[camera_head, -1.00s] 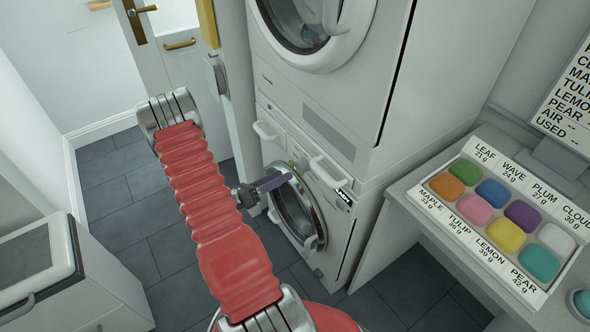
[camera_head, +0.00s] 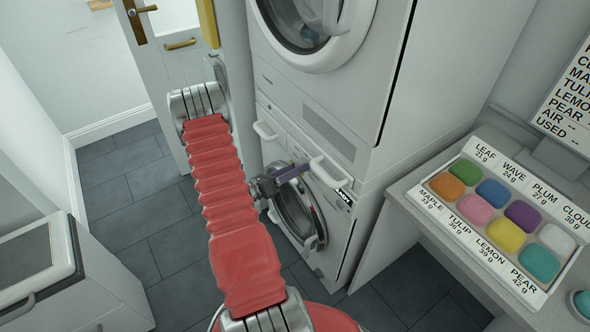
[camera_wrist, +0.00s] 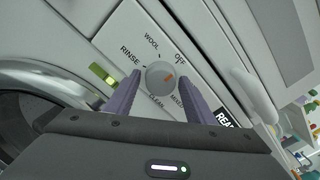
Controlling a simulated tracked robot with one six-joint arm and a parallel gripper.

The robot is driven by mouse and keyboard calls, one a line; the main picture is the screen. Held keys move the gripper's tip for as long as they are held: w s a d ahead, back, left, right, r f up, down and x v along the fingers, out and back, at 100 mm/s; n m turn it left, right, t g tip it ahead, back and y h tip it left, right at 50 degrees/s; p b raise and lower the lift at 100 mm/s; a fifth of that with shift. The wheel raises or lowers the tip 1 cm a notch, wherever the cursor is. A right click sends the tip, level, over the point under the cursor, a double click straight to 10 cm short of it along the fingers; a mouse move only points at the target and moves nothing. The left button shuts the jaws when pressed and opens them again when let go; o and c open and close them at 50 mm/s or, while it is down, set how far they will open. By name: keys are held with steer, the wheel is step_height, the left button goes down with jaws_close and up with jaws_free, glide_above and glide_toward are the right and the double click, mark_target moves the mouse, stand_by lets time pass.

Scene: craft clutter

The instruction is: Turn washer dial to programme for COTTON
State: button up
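The round grey washer dial (camera_wrist: 155,77) shows in the wrist view on a white panel, with an orange mark on its right side. Labels around it read WOOL, OFF, RINSE and CLEAN; one at lower right is partly hidden, and I cannot read COTTON. My gripper (camera_wrist: 159,73) is open, one purple finger on each side of the dial. I cannot tell whether the fingers touch it. In the head view my gripper (camera_head: 292,172) is at the front panel of the lower washer (camera_head: 338,262), and the dial is hidden there.
A black display (camera_wrist: 226,119) and a small green-lit window (camera_wrist: 103,74) flank the dial. A white handle (camera_head: 331,171) juts from the panel near my gripper. An upper machine (camera_head: 390,60) sits above. A counter at right holds a tray of coloured pieces (camera_head: 430,203).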

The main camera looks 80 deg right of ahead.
steer(key=c, duration=0.9)
steer(key=shift+o, duration=0.2)
steer(key=shift+m, duration=0.3)
steer(key=m, duration=1)
steer(key=o, duration=1)
steer(key=shift+o, duration=0.2)
steer(key=shift+w+a, duration=0.1)
